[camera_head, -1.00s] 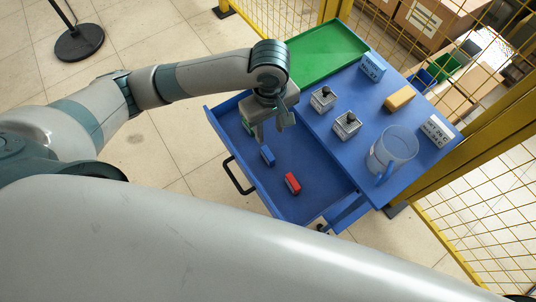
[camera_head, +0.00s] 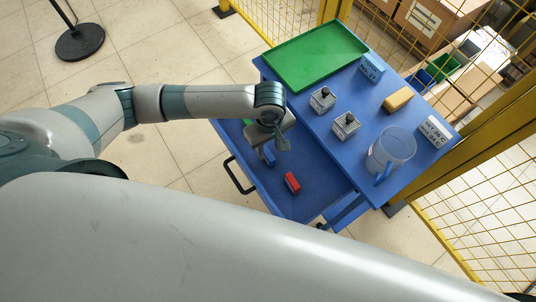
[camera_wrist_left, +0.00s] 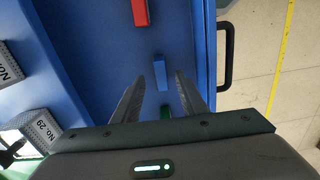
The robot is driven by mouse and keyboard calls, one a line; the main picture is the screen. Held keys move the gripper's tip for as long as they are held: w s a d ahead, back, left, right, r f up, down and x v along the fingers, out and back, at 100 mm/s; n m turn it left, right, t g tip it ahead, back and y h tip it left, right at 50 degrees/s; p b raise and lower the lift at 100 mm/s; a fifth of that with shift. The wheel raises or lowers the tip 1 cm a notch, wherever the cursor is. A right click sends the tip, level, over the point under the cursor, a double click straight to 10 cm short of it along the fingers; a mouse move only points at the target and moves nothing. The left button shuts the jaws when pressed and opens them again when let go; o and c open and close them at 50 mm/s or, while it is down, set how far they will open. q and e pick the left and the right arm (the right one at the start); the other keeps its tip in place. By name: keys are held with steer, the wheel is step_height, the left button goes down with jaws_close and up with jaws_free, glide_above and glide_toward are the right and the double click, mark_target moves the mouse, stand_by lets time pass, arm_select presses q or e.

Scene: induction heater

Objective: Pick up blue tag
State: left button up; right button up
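The blue tag (camera_head: 269,160) lies in the open blue drawer (camera_head: 310,207), partly covered by my left gripper (camera_head: 272,149) in the head view. In the left wrist view the blue tag (camera_wrist_left: 160,74) shows between the two spread fingertips of my left gripper (camera_wrist_left: 160,80). The gripper is open and empty, above the tag; no contact can be made out. My right gripper is not in view.
A red tag (camera_head: 292,183) and a green tag (camera_wrist_left: 165,112) lie in the same drawer. Yellow fencing stands behind.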

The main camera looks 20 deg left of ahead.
mark_target(269, 155)
arm_select(q)
steer(key=shift+f, duration=0.45)
steer(key=shift+s+d+f+p, duration=0.15)
steer(key=shift+f+p, duration=0.6)
steer(key=shift+f, duration=1.4)
jaws_close()
